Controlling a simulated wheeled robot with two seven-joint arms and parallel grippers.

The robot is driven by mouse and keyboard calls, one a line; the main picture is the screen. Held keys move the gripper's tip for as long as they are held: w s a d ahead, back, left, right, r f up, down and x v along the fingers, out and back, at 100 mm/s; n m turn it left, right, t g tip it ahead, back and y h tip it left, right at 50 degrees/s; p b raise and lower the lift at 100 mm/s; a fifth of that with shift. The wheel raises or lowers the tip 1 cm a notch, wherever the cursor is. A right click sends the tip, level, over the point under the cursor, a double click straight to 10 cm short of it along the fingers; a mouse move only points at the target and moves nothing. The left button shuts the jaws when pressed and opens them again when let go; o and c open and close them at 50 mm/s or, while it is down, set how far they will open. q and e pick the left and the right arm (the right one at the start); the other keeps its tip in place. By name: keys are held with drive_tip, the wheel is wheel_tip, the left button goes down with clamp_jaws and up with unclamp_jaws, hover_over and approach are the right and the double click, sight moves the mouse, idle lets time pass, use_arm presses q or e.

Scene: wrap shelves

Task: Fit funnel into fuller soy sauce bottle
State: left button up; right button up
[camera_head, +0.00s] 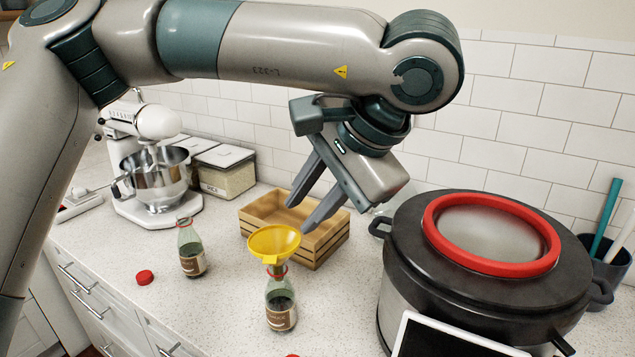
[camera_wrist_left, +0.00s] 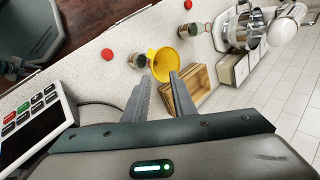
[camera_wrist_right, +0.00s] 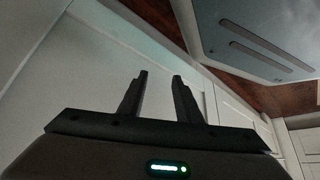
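The yellow funnel (camera_head: 274,240) stands over the mouth of the right glass soy sauce bottle (camera_head: 281,306), its spout at the neck. How deep the spout sits is hard to see. The left glass soy sauce bottle (camera_head: 191,252) is upright and uncapped. Both hold dark liquid; I cannot tell surely which is fuller. My left gripper (camera_head: 299,224) is open and empty, just above and behind the funnel, apart from it. The left wrist view shows the funnel (camera_wrist_left: 163,64) beyond the open fingers. My right gripper (camera_wrist_right: 160,75) is open and empty, facing pale cabinet fronts.
A red cap (camera_head: 145,277) lies left of the bottles; another shows at the bottom edge. A wooden crate (camera_head: 327,243) stands behind the funnel. A large cooker (camera_head: 405,295) blocks the right. A stand mixer (camera_head: 146,125) is at back left. The counter's front left is clear.

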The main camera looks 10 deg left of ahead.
use_arm(q)
drive_tip(key=v, duration=0.3)
drive_tip(key=a+v, duration=0.1)
drive_tip(key=v, duration=0.1)
drive_tip(key=shift+s+d+r, duration=0.15)
drive_tip(key=shift+s+r, duration=0.05)
drive_tip(key=shift+r, duration=0.35)
use_arm(e)
drive_tip(key=shift+w+a+r, duration=0.25)
drive_tip(key=shift+w+r, duration=0.05)
drive_tip(key=shift+w, duration=0.2)
